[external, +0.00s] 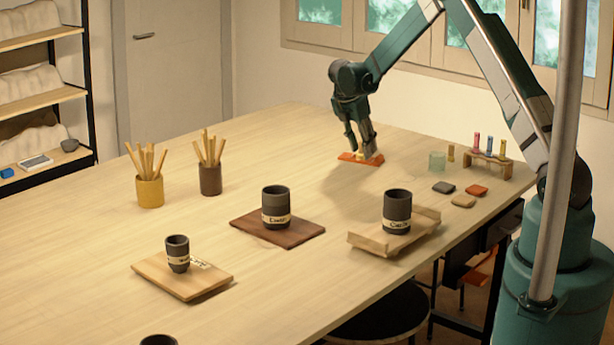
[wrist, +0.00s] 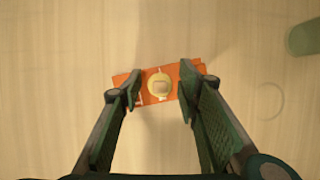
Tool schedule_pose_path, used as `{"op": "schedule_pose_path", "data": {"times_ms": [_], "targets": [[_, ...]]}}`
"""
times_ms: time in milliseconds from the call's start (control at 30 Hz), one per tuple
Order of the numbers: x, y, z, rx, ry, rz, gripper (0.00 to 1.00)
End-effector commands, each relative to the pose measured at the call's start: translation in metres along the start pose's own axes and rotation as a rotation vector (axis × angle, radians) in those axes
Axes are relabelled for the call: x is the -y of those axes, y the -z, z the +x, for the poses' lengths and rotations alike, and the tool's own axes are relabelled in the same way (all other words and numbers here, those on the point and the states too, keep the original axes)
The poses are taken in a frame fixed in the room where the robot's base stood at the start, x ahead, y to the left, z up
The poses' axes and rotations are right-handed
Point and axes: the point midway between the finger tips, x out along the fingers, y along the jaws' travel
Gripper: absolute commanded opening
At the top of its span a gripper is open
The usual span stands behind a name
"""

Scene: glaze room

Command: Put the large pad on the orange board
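The orange board (external: 347,157) lies flat on the table below my gripper (external: 362,149); it also shows in the wrist view (wrist: 125,82). A round, pale yellow pad (wrist: 159,84) with a small beige block-like centre appears to rest on the middle of the board. I cannot tell for certain whether it is the large pad. In the wrist view my gripper (wrist: 160,85) is open, with one finger on each side of the yellow pad and a gap on both sides. The fingers hide parts of the board.
A greenish glass (external: 437,161) stands right of the board. Dark (external: 443,187), orange (external: 477,190) and tan (external: 463,201) small tiles lie near a rack of vials (external: 490,165). Dark cups stand on boards in front.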

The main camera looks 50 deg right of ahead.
Motion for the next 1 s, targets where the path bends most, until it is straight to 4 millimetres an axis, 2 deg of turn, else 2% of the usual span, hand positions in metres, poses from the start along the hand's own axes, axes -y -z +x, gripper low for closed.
{"op": "schedule_pose_path", "data": {"times_ms": [267,467,667,1000], "targets": [[0.0,-0.001,-0.002,0.0,0.0,0.0,0.33],[0.0,-0.001,-0.011,0.0,0.0,-0.001,0.33],[0.0,-0.001,-0.033,0.0,0.0,-0.001,0.33],[0.0,-0.001,-0.085,0.0,0.0,-0.001,0.33]]}}
